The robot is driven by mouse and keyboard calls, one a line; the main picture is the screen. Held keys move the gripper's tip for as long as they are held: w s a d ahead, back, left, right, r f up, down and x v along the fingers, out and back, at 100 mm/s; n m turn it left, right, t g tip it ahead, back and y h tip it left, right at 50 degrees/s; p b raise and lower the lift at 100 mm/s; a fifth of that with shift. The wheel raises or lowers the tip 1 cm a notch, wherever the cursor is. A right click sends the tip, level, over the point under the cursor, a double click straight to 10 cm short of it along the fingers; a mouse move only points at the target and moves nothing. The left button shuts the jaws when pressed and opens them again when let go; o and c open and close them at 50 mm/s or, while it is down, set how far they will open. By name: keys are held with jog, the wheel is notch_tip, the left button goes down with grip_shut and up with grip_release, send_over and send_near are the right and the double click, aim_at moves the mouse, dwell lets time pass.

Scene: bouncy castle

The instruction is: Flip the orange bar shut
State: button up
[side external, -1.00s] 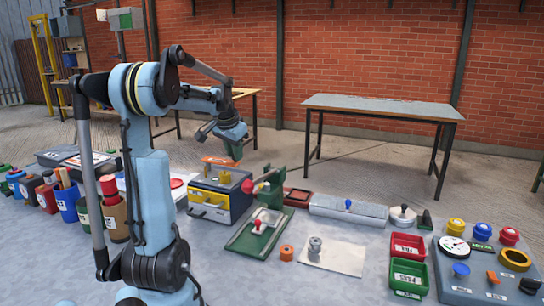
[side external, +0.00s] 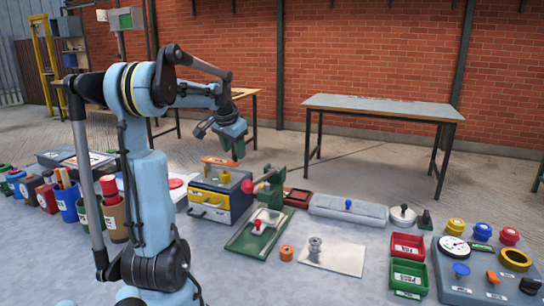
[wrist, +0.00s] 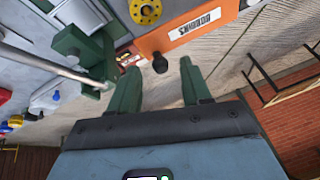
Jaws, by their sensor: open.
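The orange bar (side external: 213,160) stands out at the top rear of a small blue, grey and yellow box (side external: 208,206), tilted up. In the wrist view the orange bar (wrist: 188,30) carries a white label and has a black knob (wrist: 160,64) at its near end. My gripper (side external: 232,153) is open and empty, just behind and right of the bar in the side view. In the wrist view its green fingertips (wrist: 158,68) lie on either side of the black knob. I cannot tell whether they touch it.
A green lever press (side external: 268,210) stands close on the right of the box. A yellow round knob (side external: 225,177) sits on the box top. A white mat (side external: 340,262) and red and green bins (side external: 408,244) lie further right.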

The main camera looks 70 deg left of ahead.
jog(key=v, duration=1)
jog(key=shift+s+d+r, duration=0.15)
jog(key=shift+r, duration=0.2)
jog(key=w+d+f+m+t+h, duration=0.1)
jog(key=w+d+f, duration=0.25)
jog(key=d, duration=0.55)
jog(key=w+d+f+m+t, duration=0.1)
jog(key=w+d+f+m, duration=0.2)
jog(key=d, duration=0.5)
jog(key=w+d+f+t+h, duration=0.1)
jog(key=w+d+f, duration=0.25)
jog(key=d, duration=0.55)
jog(key=s+d+f+m+t+h, duration=0.1)
jog(key=d+f+m+h, duration=0.1)
jog(key=d+f, duration=0.3)
jog(key=d, duration=0.4)
jog(key=shift+s+d+f+t, duration=0.3)
jog(key=shift+d+f, duration=0.05)
jog(key=shift+d, duration=0.05)
